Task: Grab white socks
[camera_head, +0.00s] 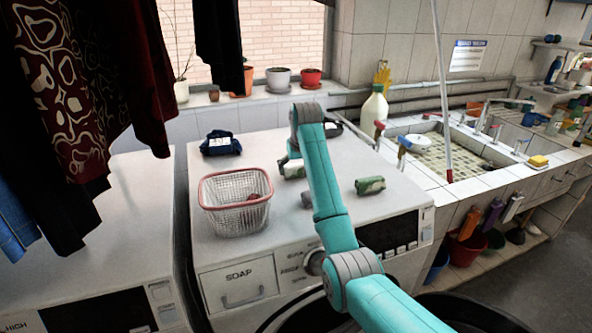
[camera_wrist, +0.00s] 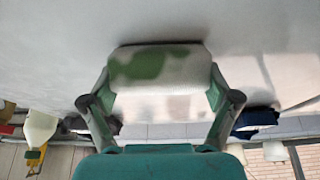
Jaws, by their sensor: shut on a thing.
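A rolled white bundle with a green patch, apparently the white socks (camera_wrist: 160,85), sits between the two fingers of my gripper (camera_wrist: 160,100) in the wrist view. My gripper is shut on it. In the head view the white bundle (camera_head: 293,169) shows beside my arm on top of the right washing machine; my arm hides part of it and most of my gripper. I cannot tell whether it touches the machine top. A second green-and-white roll (camera_head: 370,185) lies to the right of my arm.
A white basket with a pink rim (camera_head: 236,200) stands on the machine's left part. A dark blue folded cloth (camera_head: 221,143) lies behind it. A white bottle (camera_head: 374,112) stands at the back right, beside the tiled sink (camera_head: 455,150). Dark clothes (camera_head: 90,90) hang at the left.

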